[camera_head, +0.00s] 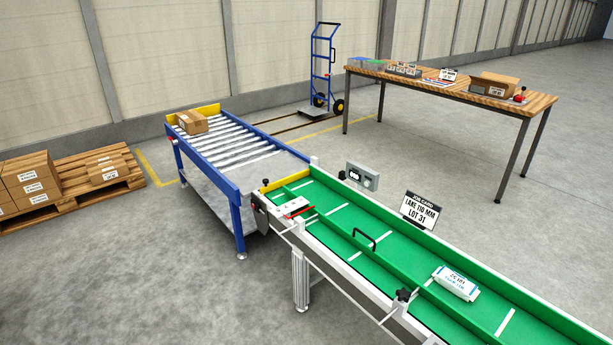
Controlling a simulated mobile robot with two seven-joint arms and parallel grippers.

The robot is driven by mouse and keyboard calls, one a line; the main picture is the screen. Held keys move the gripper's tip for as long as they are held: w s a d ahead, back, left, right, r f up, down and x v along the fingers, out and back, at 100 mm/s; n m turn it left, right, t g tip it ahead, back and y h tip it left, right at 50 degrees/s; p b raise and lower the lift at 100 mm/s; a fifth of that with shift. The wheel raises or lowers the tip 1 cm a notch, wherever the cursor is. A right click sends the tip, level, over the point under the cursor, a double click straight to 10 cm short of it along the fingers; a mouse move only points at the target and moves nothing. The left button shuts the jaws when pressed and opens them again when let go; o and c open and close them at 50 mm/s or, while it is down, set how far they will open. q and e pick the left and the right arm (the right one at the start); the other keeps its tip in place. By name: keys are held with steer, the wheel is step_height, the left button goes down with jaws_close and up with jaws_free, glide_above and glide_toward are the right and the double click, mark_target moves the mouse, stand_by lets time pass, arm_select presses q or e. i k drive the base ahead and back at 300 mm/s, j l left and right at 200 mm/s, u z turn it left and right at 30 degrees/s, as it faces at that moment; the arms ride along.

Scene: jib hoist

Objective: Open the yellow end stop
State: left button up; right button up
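A yellow end stop (286,182) stands across the far end of the green conveyor (338,218), where it meets the roller table. It looks upright and closes off that end of the lane. A small black knob sits at its left end. A second yellow bar (198,113) runs across the far end of the roller table, behind a carton. Neither of my grippers shows in the head view.
A white packet (456,282) lies on the belt. A black handle (365,238) tops the green lane divider. A white block with red parts (295,207) sits near the stop. A job card (420,210) reads "LANE 110 MM". The blue roller table (238,163) holds a carton (192,122).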

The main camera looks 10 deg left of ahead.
mark_target(266, 189)
steer(key=i+j+z, duration=0.3)
steer(key=j+z, duration=0.35)
steer(key=i+j+z, duration=0.15)
steer(key=j, duration=0.2)
steer(key=i+j+z, duration=0.15)
steer(key=j, duration=0.25)
steer(key=j+z, duration=0.15)
steer(key=j, duration=0.2)
steer(key=i+j+z, duration=0.15)
steer(key=j, duration=0.25)
steer(key=i+j, duration=0.1)
steer(key=j, duration=0.9)
steer(key=i+j+z, duration=0.1)
steer(key=j, duration=0.95)
steer(key=i+j, duration=0.1)
steer(key=j, duration=0.95)
